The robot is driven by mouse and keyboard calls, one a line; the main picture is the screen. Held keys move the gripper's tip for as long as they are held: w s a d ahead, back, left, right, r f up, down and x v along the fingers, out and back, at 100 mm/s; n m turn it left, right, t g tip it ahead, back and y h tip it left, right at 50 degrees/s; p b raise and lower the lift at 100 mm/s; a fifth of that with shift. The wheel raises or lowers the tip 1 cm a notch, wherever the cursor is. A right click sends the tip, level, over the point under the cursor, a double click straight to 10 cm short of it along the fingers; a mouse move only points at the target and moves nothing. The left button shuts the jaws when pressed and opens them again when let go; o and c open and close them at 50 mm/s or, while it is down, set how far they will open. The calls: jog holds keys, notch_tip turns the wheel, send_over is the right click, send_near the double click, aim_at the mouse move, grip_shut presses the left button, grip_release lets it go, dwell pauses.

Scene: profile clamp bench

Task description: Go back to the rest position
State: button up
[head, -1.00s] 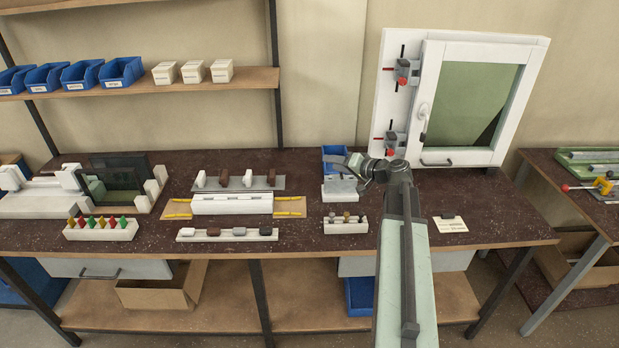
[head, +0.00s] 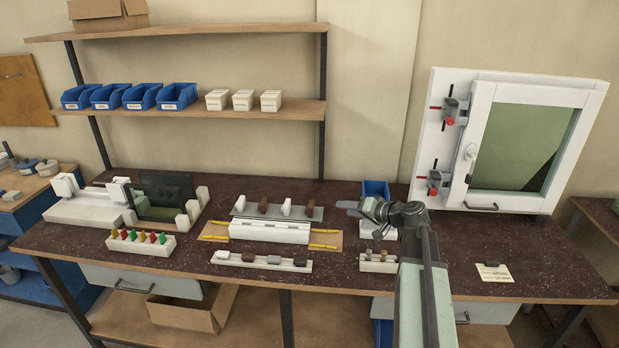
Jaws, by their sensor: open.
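My gripper (head: 352,209) is at the end of my arm, over the right half of the workbench (head: 340,289). It points left, in front of the blue bin (head: 375,188). I see nothing held in it, and its jaws are open, though they are small in the head view. It appears above the bench top, apart from the white profile (head: 270,232) in the middle. My arm hides part of the small white blocks beneath and behind it.
A window frame (head: 450,145) with red-handled clamps stands at the back right. A rack of coloured pegs (head: 140,242) and a white fixture (head: 85,212) stand left. A shelf (head: 300,108) holds blue bins. The bench around the paper card (head: 494,273) is clear.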

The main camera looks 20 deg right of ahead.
jog(key=s+a+f+n+g+y, duration=0.1)
jog(key=a+f+n+g, duration=0.1)
jog(key=a, duration=1)
jog(key=s+a+f+n+g, duration=0.1)
jog(key=a+f+n+g, duration=0.2)
jog(key=a, duration=0.8)
jog(key=s+a+f+n+g+h, duration=0.1)
jog(key=s+a+f+g+h, duration=0.15)
jog(key=s+f, duration=0.2)
jog(key=s+a+f+n+g+h, duration=0.1)
jog(key=s+a+f+g, duration=0.15)
jog(key=s, duration=0.35)
jog(key=s+d+f+m+g+h, duration=0.1)
jog(key=s+d+f+m+h, duration=0.1)
jog(key=s+d+h, duration=0.2)
jog(key=s+d, duration=0.3)
jog(key=d, duration=0.1)
jog(key=shift+s+d+f+m+g, duration=0.15)
jog(key=shift+d+f+m+g, duration=0.1)
jog(key=shift+f+m+g, duration=0.15)
